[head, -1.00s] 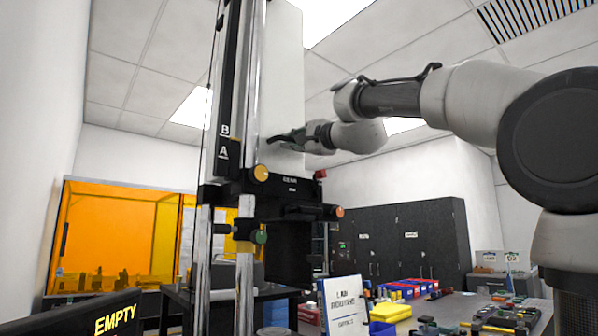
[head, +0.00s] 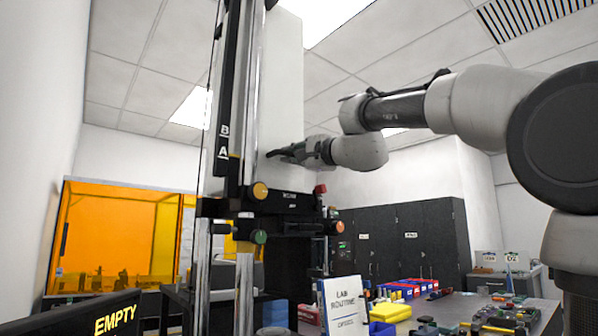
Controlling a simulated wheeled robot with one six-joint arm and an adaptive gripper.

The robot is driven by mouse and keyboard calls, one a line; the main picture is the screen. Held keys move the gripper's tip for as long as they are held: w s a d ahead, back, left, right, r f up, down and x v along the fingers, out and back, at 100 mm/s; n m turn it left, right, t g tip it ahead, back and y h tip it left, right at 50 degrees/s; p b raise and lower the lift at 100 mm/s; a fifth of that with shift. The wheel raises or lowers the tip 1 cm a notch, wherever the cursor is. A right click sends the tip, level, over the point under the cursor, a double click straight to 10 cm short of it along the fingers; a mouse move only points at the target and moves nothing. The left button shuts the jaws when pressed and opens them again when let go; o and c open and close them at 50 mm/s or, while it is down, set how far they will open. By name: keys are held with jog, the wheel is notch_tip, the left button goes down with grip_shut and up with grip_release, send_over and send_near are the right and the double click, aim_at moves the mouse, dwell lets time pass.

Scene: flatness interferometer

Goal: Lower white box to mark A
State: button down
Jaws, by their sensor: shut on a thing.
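The tall white box (head: 283,85) stands upright on the black carriage (head: 270,206) of a vertical column. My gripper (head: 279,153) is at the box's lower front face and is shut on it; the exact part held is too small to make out. A black scale (head: 230,100) to the left of the box carries mark B (head: 224,130) and, below it, mark A (head: 222,153). A short yellow line (head: 234,156) shows close to the level of A.
A yellow knob (head: 260,191), a green knob (head: 259,236) and a red knob (head: 320,189) stick out around the carriage. A bench (head: 462,305) with bins and tools lies at the lower right. An EMPTY sign (head: 115,320) is at the lower left.

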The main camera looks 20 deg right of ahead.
jog(key=shift+f, duration=0.55)
dwell(0.5)
jog(key=c, duration=1.5)
grip_release()
jog(key=shift+o, duration=0.2)
jog(key=v, duration=1.2)
jog(key=s+d+f+n+g+h, duration=0.2)
jog(key=f+n+g, duration=0.2)
jog(key=f, duration=0.9)
jog(key=s+d+f+n+g+h, duration=0.1)
jog(key=s+d+f+n+g, duration=0.2)
jog(key=f, duration=1.1)
jog(key=s+d+f+n+g+h, duration=0.2)
jog(key=s+f+n+g, duration=0.1)
jog(key=s+f, duration=0.4)
jog(key=s+d+f+n+g+h, duration=0.2)
jog(key=s+f, duration=0.6)
jog(key=f, duration=0.5)
jog(key=shift+d+f+n+g+h, duration=0.15)
jog(key=shift+d+n+g+h, duration=0.25)
jog(key=shift+d+n+g, duration=0.55)
